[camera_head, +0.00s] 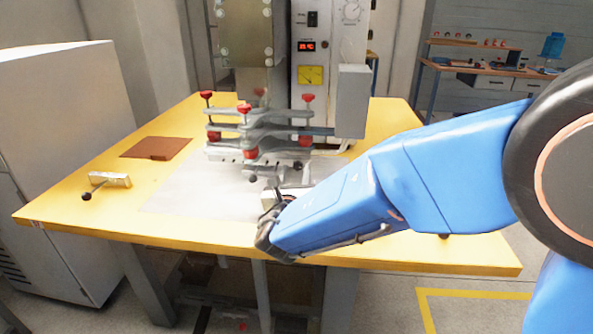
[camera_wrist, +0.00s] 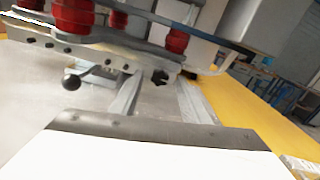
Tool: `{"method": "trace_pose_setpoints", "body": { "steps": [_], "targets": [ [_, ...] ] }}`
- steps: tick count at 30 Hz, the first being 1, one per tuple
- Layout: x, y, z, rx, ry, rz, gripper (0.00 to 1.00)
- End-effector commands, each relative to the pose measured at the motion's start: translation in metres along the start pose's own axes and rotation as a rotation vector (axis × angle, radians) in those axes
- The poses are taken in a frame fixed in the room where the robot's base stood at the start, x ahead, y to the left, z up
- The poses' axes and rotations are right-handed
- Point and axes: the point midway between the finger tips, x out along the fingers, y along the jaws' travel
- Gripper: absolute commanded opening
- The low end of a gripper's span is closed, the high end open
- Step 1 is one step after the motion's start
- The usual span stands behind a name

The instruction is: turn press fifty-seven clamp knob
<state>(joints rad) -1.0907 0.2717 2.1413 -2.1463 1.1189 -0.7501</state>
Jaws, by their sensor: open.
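The press (camera_head: 268,135) stands at the back middle of the yellow table, with red-capped posts and grey clamp bars. A dark star-shaped knob (camera_wrist: 160,78) sits on the front of its lower bar in the wrist view. A lever with a black ball end (camera_wrist: 72,82) is left of that knob; the ball also shows in the head view (camera_head: 253,178). No number is readable on the press. My gripper (camera_head: 272,200) is open, low over the table in front of the press, apart from both knobs. My arm partly hides it, and its fingertips are hard to make out.
A grey control box (camera_head: 351,100) juts out right of the press. A brown plate (camera_head: 157,147) and a small metal block with a black ball handle (camera_head: 110,180) are on the left of the yellow table (camera_head: 60,205). A white cabinet (camera_head: 60,120) stands at left.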

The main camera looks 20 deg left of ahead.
Motion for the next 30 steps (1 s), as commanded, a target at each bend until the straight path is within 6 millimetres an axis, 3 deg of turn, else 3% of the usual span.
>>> {"method": "trace_pose_setpoints", "body": {
  "steps": [6,15,20,30],
  "targets": [
    [0.015,0.000,-0.001,-0.001,0.000,0.000,0.42],
    [0.016,0.000,0.000,-0.001,0.000,0.000,0.42],
    [0.016,0.000,0.000,-0.001,0.000,0.000,0.04],
    [0.016,0.000,0.000,0.030,0.000,0.000,0.01]
  ]
}}
